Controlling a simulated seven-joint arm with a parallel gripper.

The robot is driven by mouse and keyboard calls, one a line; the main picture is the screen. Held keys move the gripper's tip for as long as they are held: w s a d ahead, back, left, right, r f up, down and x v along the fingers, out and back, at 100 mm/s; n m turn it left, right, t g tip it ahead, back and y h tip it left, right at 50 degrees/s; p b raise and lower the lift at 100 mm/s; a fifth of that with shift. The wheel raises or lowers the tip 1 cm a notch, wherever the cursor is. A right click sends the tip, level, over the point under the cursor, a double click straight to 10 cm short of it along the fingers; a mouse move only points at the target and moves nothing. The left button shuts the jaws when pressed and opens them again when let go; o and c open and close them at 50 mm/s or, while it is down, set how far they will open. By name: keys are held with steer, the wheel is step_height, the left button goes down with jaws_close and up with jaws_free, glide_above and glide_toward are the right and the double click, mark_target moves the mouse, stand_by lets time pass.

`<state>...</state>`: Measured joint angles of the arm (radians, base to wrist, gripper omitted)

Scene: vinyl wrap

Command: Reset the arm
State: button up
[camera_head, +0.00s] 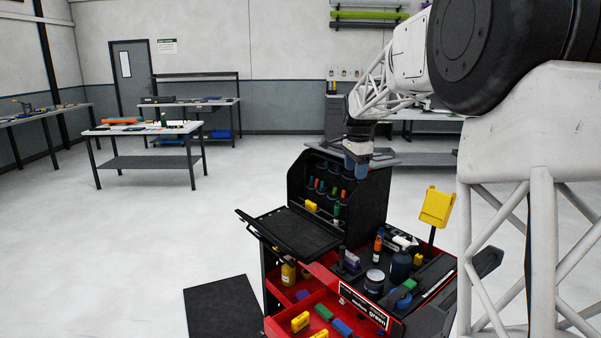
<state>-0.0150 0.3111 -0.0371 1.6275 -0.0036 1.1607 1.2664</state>
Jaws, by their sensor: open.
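My arm reaches in from the upper right of the head camera view. My gripper (356,172) hangs down at the arm's end, in front of the upper right part of a black tool cabinet (371,207). It is small in the picture; its jaws are open and I see nothing held in them. The cabinet's inside holds several small bottles and tools with coloured handles. Whether the gripper touches the cabinet cannot be told.
The cabinet stands on a red cart (318,300) with open drawers and a folded-down black flap (290,232). Bottles and jars crowd its top, beside a yellow holder (436,207) on a post. A dark mat (222,308) lies at left. Workbenches (142,129) stand behind; the left floor is clear.

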steer(key=s+d+r+n+t, duration=0.15)
steer(key=s+n, duration=0.55)
steer(key=s, duration=2.1)
steer(key=s+f+n, duration=0.2)
steer(key=s+f, duration=0.1)
steer(key=s, duration=0.6)
steer(key=s+f+n, duration=0.2)
steer(key=s+f, duration=0.1)
steer(key=s, duration=0.7)
steer(key=s+f+n, duration=0.3)
steer(key=s+f, duration=0.1)
steer(key=s, duration=0.5)
steer(key=shift+s, duration=0.35)
